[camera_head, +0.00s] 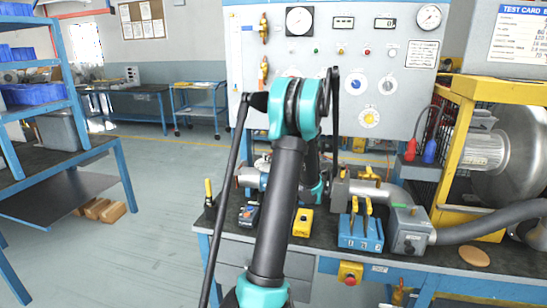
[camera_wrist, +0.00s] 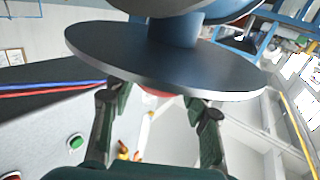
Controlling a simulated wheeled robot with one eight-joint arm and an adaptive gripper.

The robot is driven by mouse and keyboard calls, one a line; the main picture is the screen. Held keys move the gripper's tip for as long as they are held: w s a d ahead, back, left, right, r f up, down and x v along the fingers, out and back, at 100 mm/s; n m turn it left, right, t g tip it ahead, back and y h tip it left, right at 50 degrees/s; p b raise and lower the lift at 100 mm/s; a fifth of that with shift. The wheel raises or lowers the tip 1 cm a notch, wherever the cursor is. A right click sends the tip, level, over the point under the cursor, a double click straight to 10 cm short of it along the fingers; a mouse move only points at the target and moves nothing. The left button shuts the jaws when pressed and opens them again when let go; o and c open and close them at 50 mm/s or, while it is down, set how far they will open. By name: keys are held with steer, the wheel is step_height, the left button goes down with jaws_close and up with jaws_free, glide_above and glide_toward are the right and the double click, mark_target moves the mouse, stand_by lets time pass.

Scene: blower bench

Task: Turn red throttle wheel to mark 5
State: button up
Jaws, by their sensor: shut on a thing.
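In the wrist view, my gripper (camera_wrist: 155,98) has its two dark fingers on either side of a red rounded part, the red throttle wheel (camera_wrist: 157,91). The fingers are shut on it. Only a thin strip of the red shows, because a broad dark disc with a pale rim (camera_wrist: 165,65) covers most of it. In the head view, a bit of red on the panel (camera_head: 291,73) shows just above my arm, which hides most of that area and my gripper. I cannot read the scale or mark 5 in either view.
The grey panel (camera_head: 400,105) carries gauges, a blue knob (camera_head: 387,86) and a yellow knob (camera_head: 369,118). On the bench (camera_head: 325,253) stand a blue block with yellow levers (camera_head: 361,232), a yellow meter (camera_head: 302,222) and grey piping (camera_head: 385,190).

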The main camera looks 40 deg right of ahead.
steer(key=o, duration=1.2)
steer(key=shift+w, duration=0.1)
steer(key=s, duration=0.4)
steer(key=s+d, duration=0.1)
steer(key=s, duration=0.7)
steer(key=shift+d, duration=0.15)
steer(key=shift+c, duration=0.2)
